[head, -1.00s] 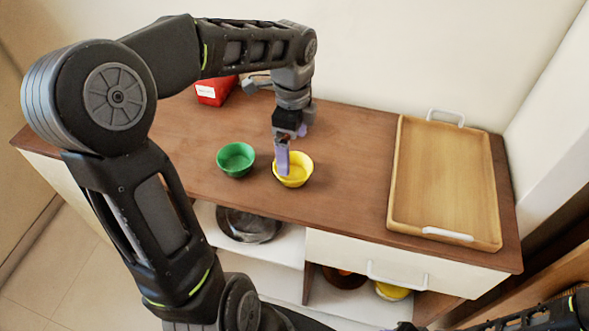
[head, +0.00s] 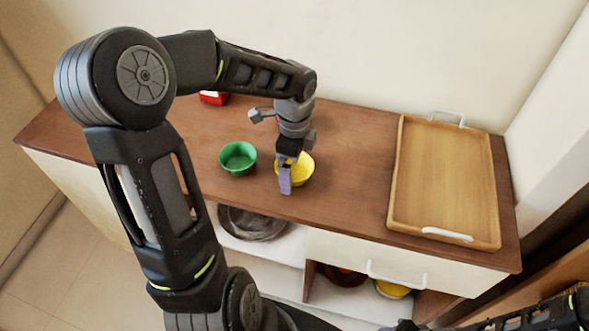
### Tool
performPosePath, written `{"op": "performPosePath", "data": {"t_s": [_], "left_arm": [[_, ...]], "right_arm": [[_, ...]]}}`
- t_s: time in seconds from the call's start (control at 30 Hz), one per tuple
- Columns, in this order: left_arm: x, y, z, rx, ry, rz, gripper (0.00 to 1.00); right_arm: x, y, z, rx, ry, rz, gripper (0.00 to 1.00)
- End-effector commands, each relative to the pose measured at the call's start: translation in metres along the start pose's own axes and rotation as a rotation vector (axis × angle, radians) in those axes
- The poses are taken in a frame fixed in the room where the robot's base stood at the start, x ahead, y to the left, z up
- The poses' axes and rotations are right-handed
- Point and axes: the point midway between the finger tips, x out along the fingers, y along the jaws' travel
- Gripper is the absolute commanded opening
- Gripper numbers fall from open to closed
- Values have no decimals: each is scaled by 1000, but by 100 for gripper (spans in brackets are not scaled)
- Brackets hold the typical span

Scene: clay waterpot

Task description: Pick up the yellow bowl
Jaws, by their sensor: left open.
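The yellow bowl (head: 304,172) stands upright on the brown counter, right of the green bowl (head: 238,158). My left gripper (head: 287,178) points down at the yellow bowl and covers its left part. One purple finger shows in front of the bowl's near left side; the other finger is hidden. The gripper is open, and I cannot tell whether it touches the rim. Of my right arm only a dark part shows at the bottom right corner; its gripper cannot be made out clearly.
A wooden tray (head: 445,185) with white handles lies on the right of the counter (head: 345,160). Shelves below hold a dark pan (head: 252,224) and another yellow bowl (head: 393,289). The counter between bowls and tray is clear.

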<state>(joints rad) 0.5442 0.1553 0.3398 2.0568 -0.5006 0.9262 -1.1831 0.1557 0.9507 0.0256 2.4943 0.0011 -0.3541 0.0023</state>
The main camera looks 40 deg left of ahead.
Motion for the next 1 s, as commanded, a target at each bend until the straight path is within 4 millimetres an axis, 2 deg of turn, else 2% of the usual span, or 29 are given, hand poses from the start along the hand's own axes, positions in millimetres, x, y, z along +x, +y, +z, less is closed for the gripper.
{"op": "performPosePath", "data": {"t_s": [0.57, 1.0], "left_arm": [[0, 0, 0, 0, 0, -1, 100], [0, 0, 0, 0, 0, -1, 65]], "right_arm": [[0, 0, 0, 0, 0, 0, 36], [0, 0, 0, 0, 0, 0, 36]]}}
